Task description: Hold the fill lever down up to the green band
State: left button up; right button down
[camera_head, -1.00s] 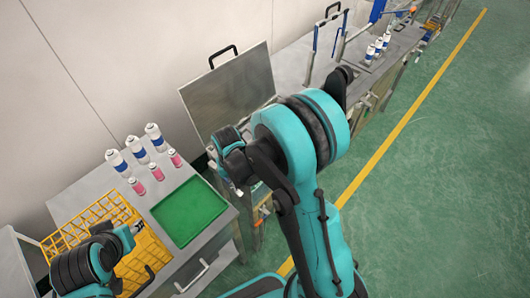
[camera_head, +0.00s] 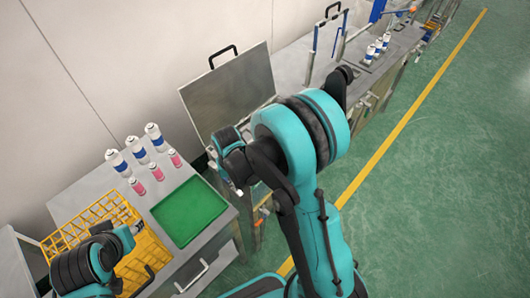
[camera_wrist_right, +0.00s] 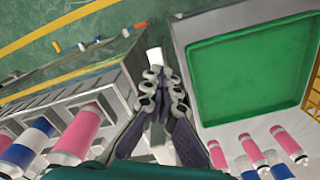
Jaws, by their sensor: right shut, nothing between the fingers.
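My right gripper (camera_wrist_right: 162,88) is shut and empty in the right wrist view, its fingertips together at mid-picture. A pale upright piece (camera_wrist_right: 155,60) shows just beyond the fingertips; I cannot tell whether it is the fill lever or whether the fingers touch it. No green band can be made out. In the head view my right gripper (camera_head: 238,187) is largely hidden by my own arm, beside the raised metal panel (camera_head: 228,90). My left gripper (camera_head: 133,229) is over the yellow crate (camera_head: 152,258), too small to tell open from shut.
More cans (camera_head: 369,54) stand on the far bench. The green floor (camera_head: 440,180) to the right is clear.

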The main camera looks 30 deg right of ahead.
dwell(0.6)
jog(key=shift+s+r+p, duration=0.15)
jog(key=shift+r+p, duration=0.4)
jog(key=shift+r, duration=0.45)
dwell(3.7)
notch_tip(320, 180, up, 9)
jog(key=p, duration=0.6)
